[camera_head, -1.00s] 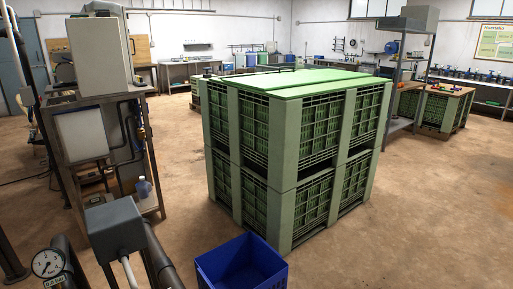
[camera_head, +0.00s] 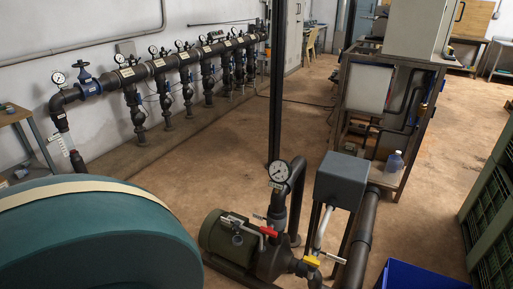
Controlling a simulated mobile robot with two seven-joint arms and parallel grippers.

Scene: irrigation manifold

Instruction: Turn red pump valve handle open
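A small red valve handle (camera_head: 268,231) sits on the pipework at the pump, in the lower middle of the head view. It is small, and I cannot tell how far the valve is open. The green pump motor (camera_head: 226,238) is just left of it, with dark pipes around it. A round pressure gauge (camera_head: 279,171) stands above the handle on the pipe. A yellow handle (camera_head: 312,261) is a little lower and to the right. Neither of my grippers is in view.
A large teal rounded body with a cream band (camera_head: 90,235) fills the lower left. A grey box on posts (camera_head: 341,180) stands right of the pump. A blue bin (camera_head: 420,277) is at the bottom right. A manifold pipe (camera_head: 160,66) runs along the wall. Brown floor lies open behind the pump.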

